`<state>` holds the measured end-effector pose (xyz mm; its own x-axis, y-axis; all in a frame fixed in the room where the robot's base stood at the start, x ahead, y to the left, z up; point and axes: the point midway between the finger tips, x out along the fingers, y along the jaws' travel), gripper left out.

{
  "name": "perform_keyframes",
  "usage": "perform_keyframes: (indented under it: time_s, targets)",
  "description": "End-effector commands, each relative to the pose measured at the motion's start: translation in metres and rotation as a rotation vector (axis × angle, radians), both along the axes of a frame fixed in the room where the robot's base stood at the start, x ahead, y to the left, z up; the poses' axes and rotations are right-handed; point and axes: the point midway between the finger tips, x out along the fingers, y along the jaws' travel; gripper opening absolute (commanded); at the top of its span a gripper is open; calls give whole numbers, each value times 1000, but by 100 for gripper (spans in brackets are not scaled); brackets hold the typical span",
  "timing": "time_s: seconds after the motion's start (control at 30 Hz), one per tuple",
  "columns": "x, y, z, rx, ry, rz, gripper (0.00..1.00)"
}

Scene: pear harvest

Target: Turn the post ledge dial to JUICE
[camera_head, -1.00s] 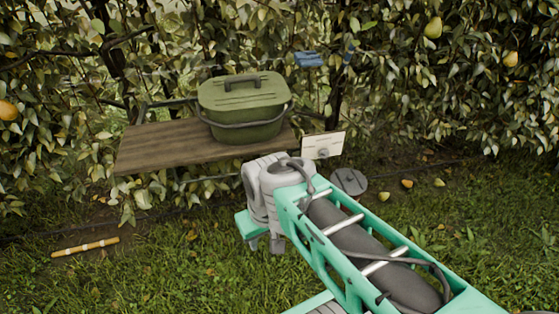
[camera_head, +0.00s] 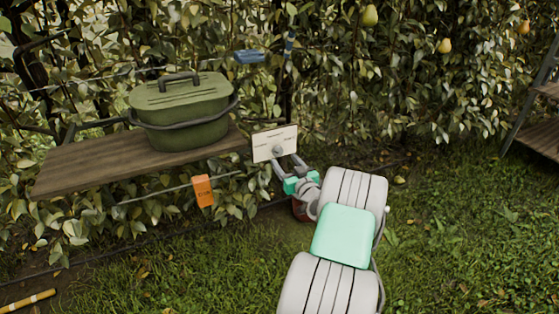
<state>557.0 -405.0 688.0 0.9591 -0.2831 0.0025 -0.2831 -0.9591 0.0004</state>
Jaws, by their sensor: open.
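The dial (camera_head: 278,151) is a small grey knob on a pale plate (camera_head: 263,146) at the right end of the wooden ledge. The plate carries markings around the knob, too small to read, and I cannot tell where the dial points. My gripper (camera_head: 286,161) is open, with its two dark fingers pointing up toward the dial from just below and to the right. Whether the fingertips touch the knob or stand slightly short of it cannot be told. Nothing shows between the fingers.
A green lidded bin (camera_head: 185,112) stands on the wooden ledge (camera_head: 90,165). An orange tag (camera_head: 204,191) hangs under the ledge. A blue item (camera_head: 249,56) hangs in the hedge. A wooden rack (camera_head: 545,135) stands at the far right.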

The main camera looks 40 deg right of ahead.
Motion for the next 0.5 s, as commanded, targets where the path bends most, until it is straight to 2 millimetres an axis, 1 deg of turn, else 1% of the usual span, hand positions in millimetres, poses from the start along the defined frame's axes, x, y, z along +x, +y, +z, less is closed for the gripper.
perform_keyframes:
  time_s: [0.03,0.1,0.2,0.3,0.5]
  targets:
    - [11,-2,-1,-2,1,4,59]
    - [24,-5,-1,-1,0,4,59]
    - [38,-10,-1,-1,0,3,59]
    - [45,-13,0,0,1,1,59]
    - [46,-13,0,1,1,0,59]
